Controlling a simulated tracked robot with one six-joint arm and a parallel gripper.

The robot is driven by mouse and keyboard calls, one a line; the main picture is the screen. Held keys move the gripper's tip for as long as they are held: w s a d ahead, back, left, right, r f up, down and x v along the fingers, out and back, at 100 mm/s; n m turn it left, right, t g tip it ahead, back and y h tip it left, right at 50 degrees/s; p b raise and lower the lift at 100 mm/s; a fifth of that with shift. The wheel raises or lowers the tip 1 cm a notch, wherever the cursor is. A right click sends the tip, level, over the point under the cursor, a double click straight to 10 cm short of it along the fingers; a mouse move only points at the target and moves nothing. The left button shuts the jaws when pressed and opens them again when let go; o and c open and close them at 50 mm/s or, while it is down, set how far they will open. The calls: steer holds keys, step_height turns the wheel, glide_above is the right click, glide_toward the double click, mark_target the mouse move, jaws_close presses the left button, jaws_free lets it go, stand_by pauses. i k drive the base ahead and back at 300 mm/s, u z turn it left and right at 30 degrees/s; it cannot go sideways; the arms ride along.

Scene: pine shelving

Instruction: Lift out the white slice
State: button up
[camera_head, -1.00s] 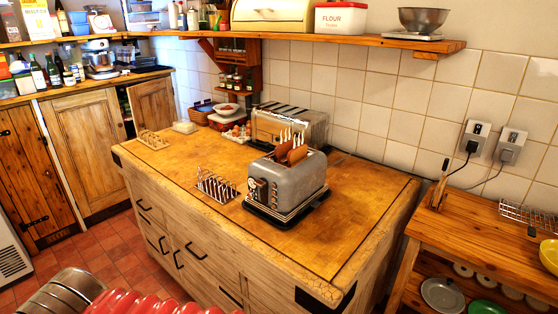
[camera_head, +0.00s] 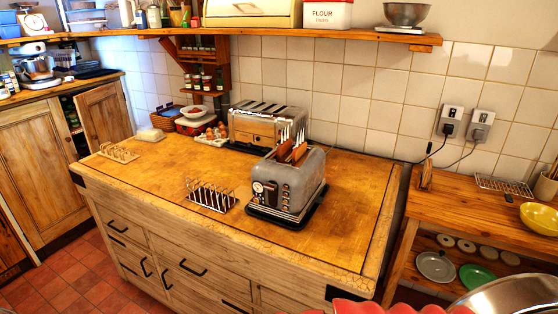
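A grey metal toaster (camera_head: 290,185) with a round dial and knobs stands on a dark base on the wooden counter. Brown slices (camera_head: 299,151) stick up out of its slots. Thin pale upright pieces (camera_head: 285,134) rise beside them; they are too small to tell whether one is the white slice. A second, wider toaster (camera_head: 262,127) stands behind it against the tiles. I do not see my gripper in this view, and nothing is touching the toaster.
A wire toast rack (camera_head: 211,195) stands left of the toaster, and another rack (camera_head: 119,152) at the far left. The counter (camera_head: 345,210) is clear to the toaster's right. A shelf (camera_head: 385,38) runs above. A side table (camera_head: 480,215) with a yellow bowl (camera_head: 540,217) stands right.

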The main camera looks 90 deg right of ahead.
mark_target(299, 151)
steer(key=i, duration=0.9)
steer(key=z, duration=3.85)
